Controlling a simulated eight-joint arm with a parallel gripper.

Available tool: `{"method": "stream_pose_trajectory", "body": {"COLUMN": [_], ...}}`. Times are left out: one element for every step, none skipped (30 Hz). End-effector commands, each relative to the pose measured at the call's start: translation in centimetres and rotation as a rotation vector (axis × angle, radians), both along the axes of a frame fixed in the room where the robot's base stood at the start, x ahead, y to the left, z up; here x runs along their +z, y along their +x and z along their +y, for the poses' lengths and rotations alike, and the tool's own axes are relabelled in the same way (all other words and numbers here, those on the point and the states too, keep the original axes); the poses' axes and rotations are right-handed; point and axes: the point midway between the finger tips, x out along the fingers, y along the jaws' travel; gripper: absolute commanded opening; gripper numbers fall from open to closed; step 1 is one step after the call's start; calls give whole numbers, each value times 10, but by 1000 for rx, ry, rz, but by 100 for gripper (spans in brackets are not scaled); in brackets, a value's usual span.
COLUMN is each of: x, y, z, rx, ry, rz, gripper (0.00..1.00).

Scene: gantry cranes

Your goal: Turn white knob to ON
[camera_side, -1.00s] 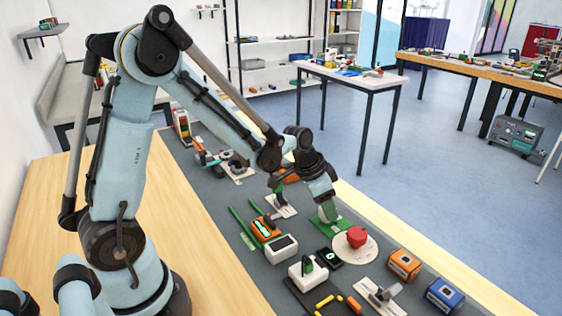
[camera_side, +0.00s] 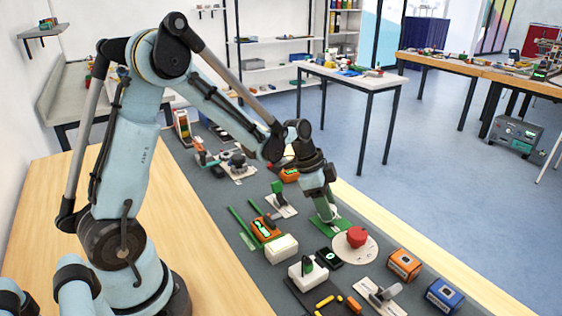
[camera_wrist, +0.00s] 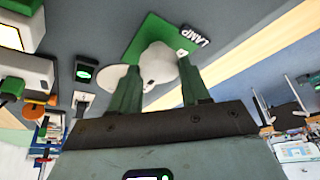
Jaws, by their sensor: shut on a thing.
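The white knob (camera_wrist: 158,64) is round, on a white disc on a green plate (camera_wrist: 150,30) labelled "LAMP" in the wrist view. My gripper (camera_wrist: 157,78) has its two green fingers on either side of the knob and is shut on it. In the side view my gripper (camera_side: 327,212) reaches down to the green plate (camera_side: 335,228), and the fingers largely hide the knob. I see no ON mark that I can read. A white box (camera_side: 282,248) in the side view has a bright, pale top; a glowing panel (camera_wrist: 11,38) shows at the wrist view's upper left.
A red button (camera_side: 356,236) on a round pale plate stands close in front of my gripper. Bare grey mat lies between fixtures.

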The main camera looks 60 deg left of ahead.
Motion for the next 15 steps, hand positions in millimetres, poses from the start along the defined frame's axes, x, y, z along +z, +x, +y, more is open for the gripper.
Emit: {"method": "stream_pose_trajectory", "body": {"x": [0,0,0,0,0,0,0,0,0,0,0,0,0,0,0], "y": [0,0,0,0,0,0,0,0,0,0,0,0,0,0,0], "z": [0,0,0,0,0,0,0,0,0,0,0,0,0,0,0], "rx": [-3,-3,-3,-3,-3,-3,-3,-3,-3,-3,-3,-2,-2,-2,-2], "ry": [1,1,1,1,1,1,1,1,1,2,2,1,1,1,1], "rz": [1,1,1,1,1,1,1,1,1,0,0,0,0,0,0], "gripper": [16,16,16,16,16,16,16,16,52,57,61,68,72,72,72]}}
